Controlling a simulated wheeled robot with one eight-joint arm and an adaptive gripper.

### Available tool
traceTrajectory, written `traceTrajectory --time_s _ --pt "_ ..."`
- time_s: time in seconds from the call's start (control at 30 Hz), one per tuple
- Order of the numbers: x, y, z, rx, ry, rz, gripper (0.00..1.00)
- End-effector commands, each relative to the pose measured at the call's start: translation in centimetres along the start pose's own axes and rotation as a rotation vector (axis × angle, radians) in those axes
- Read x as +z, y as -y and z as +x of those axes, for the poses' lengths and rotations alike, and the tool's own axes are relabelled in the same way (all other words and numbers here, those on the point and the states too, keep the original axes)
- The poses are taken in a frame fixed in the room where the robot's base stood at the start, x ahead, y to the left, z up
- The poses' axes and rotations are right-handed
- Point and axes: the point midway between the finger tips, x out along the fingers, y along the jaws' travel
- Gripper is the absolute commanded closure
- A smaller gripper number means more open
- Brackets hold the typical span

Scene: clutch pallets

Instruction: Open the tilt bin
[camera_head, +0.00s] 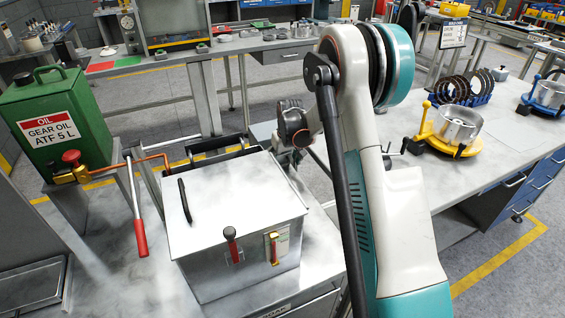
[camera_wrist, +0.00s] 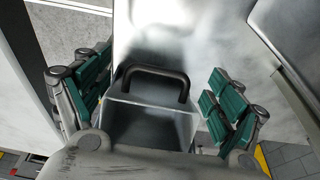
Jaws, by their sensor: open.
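In the wrist view, a grey metal bin (camera_wrist: 150,122) with a black bar handle (camera_wrist: 155,73) on its top edge is straight ahead; I take it to be the tilt bin. It looks shut, but its lower part is hidden by my gripper's body. My gripper (camera_wrist: 160,85) is open, with green-padded fingers to the left and right of the handle. Nothing is between the pads except the view of the handle and bin; I see no contact. In the head view my arm hides much of this area, and I cannot clearly make out the bin or the fingers there.
A lidded metal box (camera_head: 235,205) with a black handle and red and yellow levers stands on the near bench. A green oil can (camera_head: 55,120) and a red-handled lever (camera_head: 138,215) are left of it.

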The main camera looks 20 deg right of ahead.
Motion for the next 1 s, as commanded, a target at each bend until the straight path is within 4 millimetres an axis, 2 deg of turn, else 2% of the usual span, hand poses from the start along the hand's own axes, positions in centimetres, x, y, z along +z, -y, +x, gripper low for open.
traceTrajectory --time_s 0.23,0.7,0.83,1.0 --pt "0.0 0.0 -1.1 0.000 0.000 0.000 0.14" --pt "0.0 0.0 -9.8 0.000 0.000 0.000 0.14" --pt "0.0 0.0 -11.2 0.000 0.000 0.000 0.14" --pt "0.0 0.0 -12.0 0.000 0.000 0.000 0.14"
